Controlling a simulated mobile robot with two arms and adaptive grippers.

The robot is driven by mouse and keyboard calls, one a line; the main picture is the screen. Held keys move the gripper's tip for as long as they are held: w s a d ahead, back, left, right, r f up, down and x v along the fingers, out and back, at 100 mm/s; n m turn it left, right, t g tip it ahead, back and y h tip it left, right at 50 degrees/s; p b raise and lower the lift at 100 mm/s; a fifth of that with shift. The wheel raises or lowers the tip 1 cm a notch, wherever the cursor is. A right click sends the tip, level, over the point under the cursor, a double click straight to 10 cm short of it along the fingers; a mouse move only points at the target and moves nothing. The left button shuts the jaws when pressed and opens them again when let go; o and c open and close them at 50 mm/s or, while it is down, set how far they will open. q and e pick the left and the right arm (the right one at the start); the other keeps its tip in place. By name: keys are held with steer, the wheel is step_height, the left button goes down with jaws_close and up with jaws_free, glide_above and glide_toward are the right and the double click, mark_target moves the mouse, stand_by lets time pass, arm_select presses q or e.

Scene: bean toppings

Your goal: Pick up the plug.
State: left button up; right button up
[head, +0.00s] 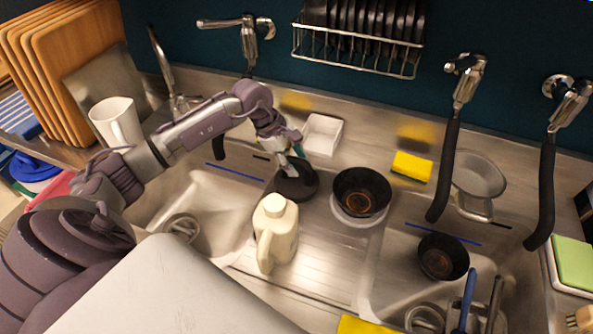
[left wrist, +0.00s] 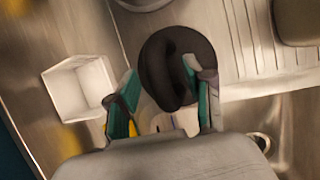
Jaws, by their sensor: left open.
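The plug is a black round disc (head: 297,184) with a raised ridge. It lies on the steel drainboard between the two sink basins, behind the cream jug. In the left wrist view the plug (left wrist: 168,82) sits ahead of the fingers. My left gripper (head: 293,166) is open and reaches down over the plug from above. In the left wrist view its fingers (left wrist: 160,72) are spread, with the right one overlapping the plug and the left one just beside its edge. I cannot tell whether they touch it. My right gripper is not in view.
A cream jug (head: 275,232) stands close in front of the plug. A white square dish (head: 322,134) is behind it. A black bowl on a white plate (head: 361,192) stands to its right. Sink basins (head: 205,205) lie on both sides, with taps along the wall.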

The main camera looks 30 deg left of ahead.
arm_select(q)
steer(key=shift+d+f, duration=0.1)
steer(key=shift+f, duration=0.15)
jaws_close()
steer(key=shift+r, duration=0.1)
